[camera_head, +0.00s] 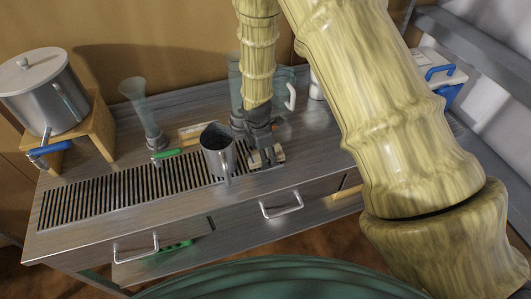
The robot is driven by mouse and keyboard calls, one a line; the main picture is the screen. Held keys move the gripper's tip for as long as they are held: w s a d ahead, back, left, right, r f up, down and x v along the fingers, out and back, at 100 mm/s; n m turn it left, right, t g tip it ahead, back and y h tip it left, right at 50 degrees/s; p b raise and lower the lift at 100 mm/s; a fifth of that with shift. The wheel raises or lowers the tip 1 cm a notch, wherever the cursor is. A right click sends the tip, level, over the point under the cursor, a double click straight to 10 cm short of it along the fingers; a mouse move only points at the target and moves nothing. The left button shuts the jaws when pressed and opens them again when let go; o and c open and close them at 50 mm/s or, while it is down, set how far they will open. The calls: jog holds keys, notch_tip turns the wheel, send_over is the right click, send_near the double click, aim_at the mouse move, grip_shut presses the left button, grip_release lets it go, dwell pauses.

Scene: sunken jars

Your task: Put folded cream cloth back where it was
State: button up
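I cannot make out a folded cream cloth for sure. A small flat cream piece (196,130) lies at the back of the counter behind the grey metal mug; it is too small to tell whether it is cloth. My gripper (267,157) points down over the right end of the slatted drain grille, just right of the mug (217,150). Its two fingertips are apart, and I see nothing between them. My arm hides part of the counter's back and right side.
A lidded pot (42,92) stands on a wooden stand (98,125) at left. Drawer handles (282,205) project in front.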

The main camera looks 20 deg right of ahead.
jog(key=o, duration=0.3)
jog(key=shift+o, duration=0.2)
notch_tip(320, 180, up, 12)
jog(key=a+b, duration=0.1)
jog(key=b, duration=0.2)
jog(key=shift+a+r, duration=0.15)
jog(key=shift+a, duration=0.05)
dwell(0.3)
